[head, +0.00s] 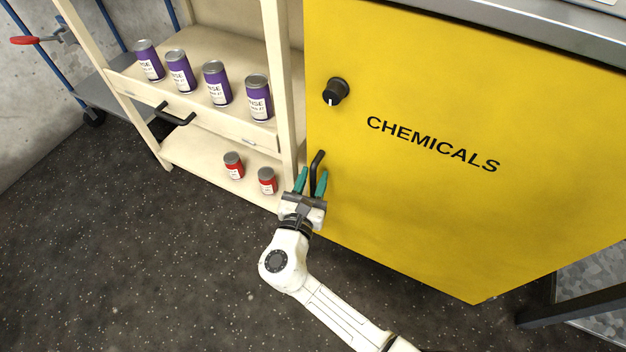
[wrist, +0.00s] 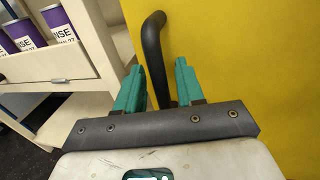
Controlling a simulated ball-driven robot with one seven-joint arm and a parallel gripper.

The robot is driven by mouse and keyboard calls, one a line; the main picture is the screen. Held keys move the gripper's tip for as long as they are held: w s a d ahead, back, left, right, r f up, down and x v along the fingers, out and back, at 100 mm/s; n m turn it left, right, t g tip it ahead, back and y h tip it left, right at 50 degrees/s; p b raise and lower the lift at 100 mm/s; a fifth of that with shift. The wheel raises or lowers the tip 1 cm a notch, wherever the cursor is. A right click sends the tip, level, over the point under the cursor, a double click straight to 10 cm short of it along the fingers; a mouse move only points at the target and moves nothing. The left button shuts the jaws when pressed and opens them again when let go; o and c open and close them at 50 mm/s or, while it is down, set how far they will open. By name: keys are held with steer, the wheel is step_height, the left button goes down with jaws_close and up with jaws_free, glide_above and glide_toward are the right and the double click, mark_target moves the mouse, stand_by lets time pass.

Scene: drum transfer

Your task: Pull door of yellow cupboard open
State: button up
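The yellow cupboard door (head: 430,200) with the word CHEMICALS fills the right of the head view and looks shut. A round black knob (head: 336,91) sits at its upper left. Below the knob, near the left edge, is a black bar handle (head: 317,163), also seen in the wrist view (wrist: 153,45). My gripper (head: 311,182) is at the handle, with its teal fingers apart, one on each side of the bar. In the wrist view my gripper (wrist: 160,82) shows gaps between the fingers and the bar. The handle's lower end is hidden behind the gripper.
A cream shelf unit (head: 195,125) stands left of the cupboard, close to my gripper. It holds purple cans (head: 217,84) above and two red cans (head: 234,166) below. A black handle (head: 175,115) sticks out from it. The dark floor (head: 130,270) in front is clear.

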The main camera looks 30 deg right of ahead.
steer(key=shift+w+d, duration=0.1)
steer(key=shift+w, duration=0.05)
steer(key=shift+c, duration=0.2)
jaws_close()
stand_by(0.3)
